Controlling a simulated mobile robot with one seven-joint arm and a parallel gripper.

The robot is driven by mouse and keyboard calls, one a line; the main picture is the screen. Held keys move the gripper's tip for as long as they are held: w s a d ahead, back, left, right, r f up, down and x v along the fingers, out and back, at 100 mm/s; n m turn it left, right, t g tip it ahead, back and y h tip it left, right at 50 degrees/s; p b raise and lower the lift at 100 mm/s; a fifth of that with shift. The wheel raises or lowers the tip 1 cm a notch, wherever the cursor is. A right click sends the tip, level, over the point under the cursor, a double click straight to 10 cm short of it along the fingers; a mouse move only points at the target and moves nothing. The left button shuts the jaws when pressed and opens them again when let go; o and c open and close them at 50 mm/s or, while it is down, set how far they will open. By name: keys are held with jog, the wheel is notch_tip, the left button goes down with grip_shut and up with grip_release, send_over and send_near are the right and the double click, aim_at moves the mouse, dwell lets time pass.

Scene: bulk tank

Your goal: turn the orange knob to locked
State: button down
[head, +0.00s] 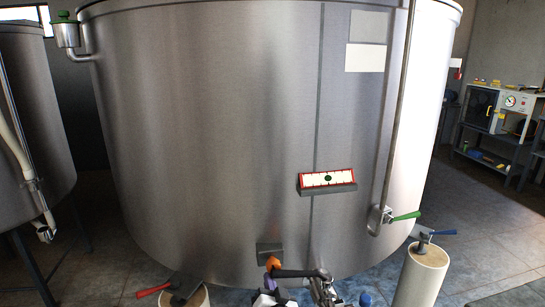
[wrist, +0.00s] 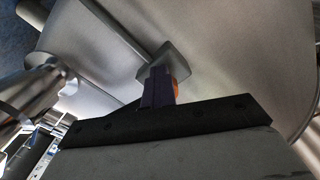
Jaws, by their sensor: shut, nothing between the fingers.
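The orange knob (head: 272,263) sits low on the front of the large steel tank (head: 215,130), just below a dark grey block (head: 269,250). In the wrist view only an orange sliver of the knob (wrist: 175,87) shows behind my fingers, by a grey bracket (wrist: 168,62). My gripper (wrist: 158,86) has dark purple fingers, closed together with nothing between them. The fingertips are close to the knob and overlap it in the wrist view; I cannot tell whether they touch. In the head view my gripper (head: 269,284) shows just below the knob. The knob's markings cannot be read.
A black-handled steel valve (head: 320,274) is just right of the knob. A red lever (head: 153,290) is at lower left. A green lever (head: 406,216) and a blue lever (head: 443,232) over a white cylinder (head: 420,277) are at right. A red-framed gauge (head: 327,179) is above.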

jog(key=shift+a+r, duration=0.15)
jog(key=shift+r, duration=0.2)
jog(key=s+b, duration=0.1)
jog(key=s, duration=0.5)
jog(key=shift+d+f, duration=0.45)
jog(key=shift+f+b, duration=0.1)
jog(key=shift+b, duration=0.45)
jog(key=w+b, duration=0.5)
jog(key=w, duration=0.1)
dwell(0.4)
jog(key=shift+r, duration=0.35)
dwell(0.8)
